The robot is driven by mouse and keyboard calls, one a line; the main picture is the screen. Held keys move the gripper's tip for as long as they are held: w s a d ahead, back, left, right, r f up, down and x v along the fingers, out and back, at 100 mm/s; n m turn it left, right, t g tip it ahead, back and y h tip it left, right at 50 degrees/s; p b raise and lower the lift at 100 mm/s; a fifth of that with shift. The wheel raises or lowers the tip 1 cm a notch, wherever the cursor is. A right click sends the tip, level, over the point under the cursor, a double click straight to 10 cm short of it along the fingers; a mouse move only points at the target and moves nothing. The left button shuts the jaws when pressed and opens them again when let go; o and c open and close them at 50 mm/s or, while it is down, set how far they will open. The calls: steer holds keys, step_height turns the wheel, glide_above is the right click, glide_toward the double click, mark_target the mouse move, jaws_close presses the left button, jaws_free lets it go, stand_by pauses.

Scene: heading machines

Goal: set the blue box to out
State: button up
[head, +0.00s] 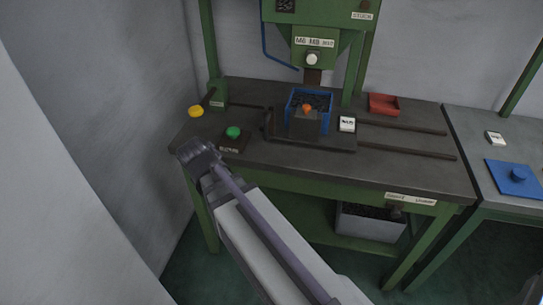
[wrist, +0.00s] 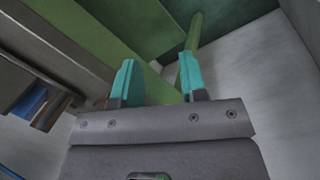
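The blue box (head: 327,119) stands on the dark bench under the spout of the green machine, and dark pieces show inside it. A dark block with an orange knob (head: 307,108) is in front of it and hides part of its near side. My gripper (wrist: 157,60) shows in the wrist view with two teal fingers apart and nothing between them. In the head view the end of my arm is at the bench's front left corner, left of the box and apart from it; the fingers are hidden there.
A green button (head: 233,132) and a yellow knob (head: 195,111) are at the bench's left. A grey bin (head: 369,223) is under the bench. A blue plate (head: 514,178) lies on the right table.

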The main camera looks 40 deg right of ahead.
steer(key=w+d+f+n+h+b, duration=0.3)
steer(key=w+d+f+b, duration=0.15)
steer(key=f, duration=0.35)
steer(key=w+d+r+n+h+b, duration=0.1)
steer(key=d+n+h+b, duration=0.1)
steer(key=w+d+r+n+h+b, duration=0.1)
steer(key=w+d+n+h+b, duration=0.1)
steer(key=d+n+h, duration=0.1)
steer(key=w+d+r+n+h+b, duration=0.1)
steer(key=d+n+h+b, duration=0.1)
steer(key=h, duration=0.1)
steer(key=shift+w+d+r+n+t, duration=0.25)
steer(key=shift+w+d+n+t, duration=0.1)
steer(key=shift+w+n+t, duration=0.05)
steer(key=n+h+p, duration=0.2)
steer(key=n+h, duration=0.2)
steer(key=n, duration=0.2)
glide_toward(266, 137)
steer(key=r, duration=0.2)
steer(key=n, duration=0.2)
steer(key=shift+t, duration=0.4)
steer(key=d, duration=0.7)
steer(key=w+d, duration=0.1)
steer(key=d, duration=0.2)
steer(key=shift+d, duration=0.25)
jaws_close()
